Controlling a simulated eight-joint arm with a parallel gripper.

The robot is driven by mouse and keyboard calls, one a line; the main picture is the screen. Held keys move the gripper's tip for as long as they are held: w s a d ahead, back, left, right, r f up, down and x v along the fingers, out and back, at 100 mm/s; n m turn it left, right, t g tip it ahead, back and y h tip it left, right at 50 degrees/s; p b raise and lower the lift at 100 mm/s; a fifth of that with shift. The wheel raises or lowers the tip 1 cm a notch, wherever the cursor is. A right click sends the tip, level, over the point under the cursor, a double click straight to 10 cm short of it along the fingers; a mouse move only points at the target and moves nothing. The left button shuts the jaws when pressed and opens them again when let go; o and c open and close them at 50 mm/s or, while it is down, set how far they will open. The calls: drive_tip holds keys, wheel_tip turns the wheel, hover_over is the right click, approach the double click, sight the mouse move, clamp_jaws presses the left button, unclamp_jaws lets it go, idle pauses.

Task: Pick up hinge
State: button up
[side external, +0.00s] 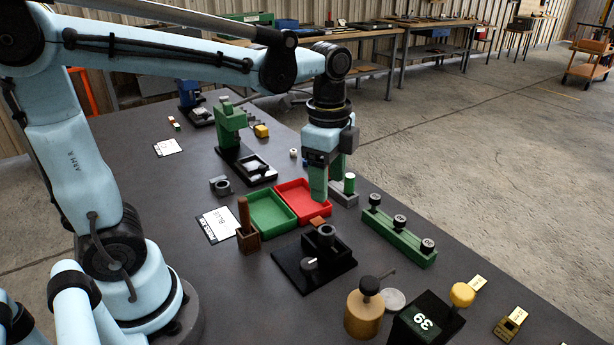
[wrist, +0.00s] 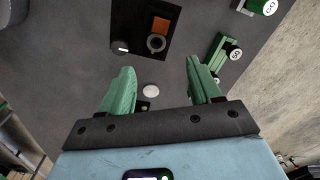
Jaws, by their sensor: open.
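My gripper (side external: 325,186) points down near the right end of the red tray (side external: 298,198), beside a grey block (side external: 345,196) holding a green-topped peg. In the wrist view, its two green fingers (wrist: 161,72) are spread apart with nothing held between them. I cannot identify the hinge for certain. A small brass-coloured bracket-like piece (side external: 509,324) lies at the lower right of the side view, far from my gripper.
A green bar with black knobs (side external: 400,234) stands right of my gripper. A black fixture (side external: 300,268), brass cylinder (side external: 363,315) and black block marked 39 (side external: 423,325) stand nearer the camera. A green tray (side external: 270,211) adjoins the red one.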

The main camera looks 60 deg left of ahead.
hover_over(324, 231)
drive_tip(key=shift+m, duration=0.4)
drive_tip(key=f, duration=0.6)
drive_tip(key=shift+w+f, duration=0.2)
drive_tip(key=shift+w, duration=0.1)
drive_tip(key=shift+s+f, duration=0.15)
drive_tip(key=shift+f, duration=1.3)
drive_tip(key=shift+s+f, duration=0.15)
drive_tip(key=shift+f, duration=1.25)
drive_tip(key=shift+c, duration=0.3)
clamp_jaws()
